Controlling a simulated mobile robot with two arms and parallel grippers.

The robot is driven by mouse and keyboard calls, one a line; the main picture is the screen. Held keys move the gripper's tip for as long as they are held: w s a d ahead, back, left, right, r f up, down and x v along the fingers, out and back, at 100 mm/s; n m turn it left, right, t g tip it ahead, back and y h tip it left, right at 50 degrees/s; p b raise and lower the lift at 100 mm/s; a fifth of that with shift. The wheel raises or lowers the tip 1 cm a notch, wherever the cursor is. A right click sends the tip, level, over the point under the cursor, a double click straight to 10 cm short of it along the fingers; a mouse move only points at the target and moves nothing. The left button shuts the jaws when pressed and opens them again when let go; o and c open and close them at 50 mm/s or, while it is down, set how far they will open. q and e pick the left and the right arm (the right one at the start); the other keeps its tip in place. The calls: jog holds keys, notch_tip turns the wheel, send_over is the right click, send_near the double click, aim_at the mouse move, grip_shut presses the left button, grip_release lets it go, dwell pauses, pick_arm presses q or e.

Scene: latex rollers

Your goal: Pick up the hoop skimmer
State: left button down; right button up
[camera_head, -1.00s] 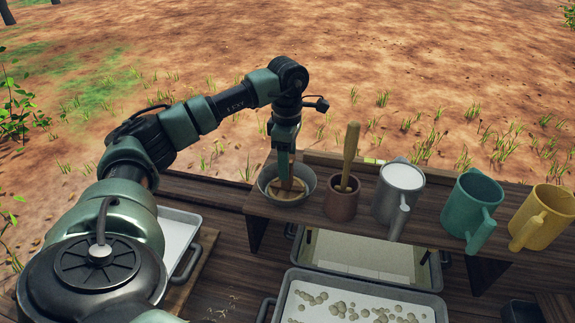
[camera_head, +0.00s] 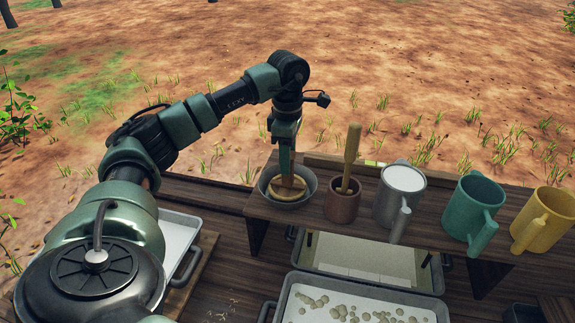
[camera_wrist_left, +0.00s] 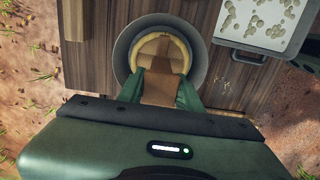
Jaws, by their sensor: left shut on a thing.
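The hoop skimmer (camera_head: 287,191) is a wooden ring with a brown handle, at the grey bowl (camera_head: 274,201) on the left end of the raised shelf. My left gripper (camera_head: 287,170) points down over the bowl and is shut on the skimmer's handle. In the left wrist view the brown handle lies between the green fingers of my left gripper (camera_wrist_left: 160,90), and the skimmer's pale round ring (camera_wrist_left: 164,41) shows within the outline of the bowl (camera_wrist_left: 120,46). Whether the ring touches the bowl cannot be told. My right gripper is not in view.
Below are metal trays, one with pale lumps (camera_head: 351,305).

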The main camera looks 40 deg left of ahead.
pick_arm(q)
notch_tip(320, 180, up, 6)
jog(key=shift+r+b, duration=0.2)
jog(key=shift+b, duration=0.55)
notch_tip(320, 180, up, 12)
jog(key=p, duration=0.4)
